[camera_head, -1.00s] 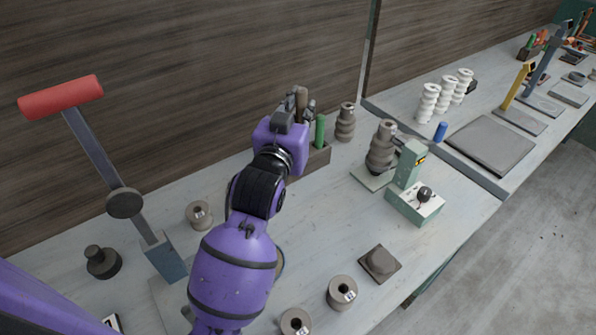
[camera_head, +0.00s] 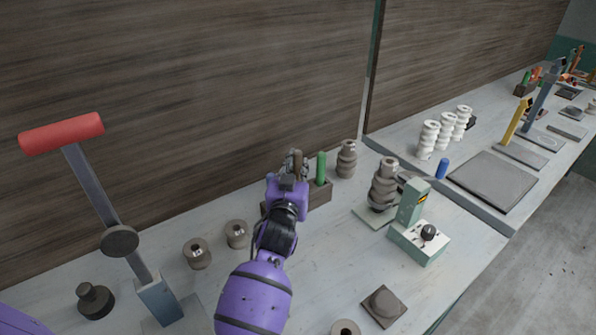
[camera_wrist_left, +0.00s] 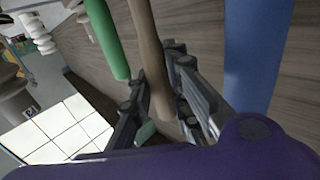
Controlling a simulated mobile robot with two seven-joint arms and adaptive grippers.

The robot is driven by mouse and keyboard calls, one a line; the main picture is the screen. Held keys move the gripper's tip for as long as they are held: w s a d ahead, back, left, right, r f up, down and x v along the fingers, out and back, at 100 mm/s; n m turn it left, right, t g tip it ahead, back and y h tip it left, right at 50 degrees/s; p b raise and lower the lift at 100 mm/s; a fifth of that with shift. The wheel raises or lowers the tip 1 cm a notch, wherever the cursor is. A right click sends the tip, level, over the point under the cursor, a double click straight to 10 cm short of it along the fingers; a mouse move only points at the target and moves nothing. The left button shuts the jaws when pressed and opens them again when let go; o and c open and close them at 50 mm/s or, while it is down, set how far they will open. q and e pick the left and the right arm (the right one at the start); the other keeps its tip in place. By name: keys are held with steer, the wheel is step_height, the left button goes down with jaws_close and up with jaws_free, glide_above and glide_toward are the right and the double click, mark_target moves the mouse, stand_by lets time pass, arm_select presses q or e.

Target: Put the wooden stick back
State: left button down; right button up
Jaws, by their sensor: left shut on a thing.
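The wooden stick (camera_head: 298,164) is a brown rod, upright beside a green stick (camera_head: 321,168) at the tool box (camera_head: 320,194). In the left wrist view the wooden stick (camera_wrist_left: 149,55) runs down between the finger pads, with the green stick (camera_wrist_left: 106,38) to its left. My left gripper (camera_head: 293,163) is shut on the wooden stick, at the left part of the box; it also shows in the left wrist view (camera_wrist_left: 158,100). My right gripper is out of view.
A blue cylinder (camera_wrist_left: 255,45) stands close on the right in the left wrist view. A ribbed grey piece (camera_head: 346,160) stands right of the box. Two spools (camera_head: 197,253) (camera_head: 237,234) lie left of my arm. A green device (camera_head: 416,225) is at right. The wooden wall is behind.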

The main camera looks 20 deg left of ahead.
arm_select(q)
steer(key=shift+f, duration=0.6)
steer(key=shift+f, duration=0.2)
steer(key=c, duration=1.7)
jaws_free()
steer(key=shift+r, duration=0.1)
steer(key=shift+o, duration=0.2)
steer(key=shift+r, duration=0.1)
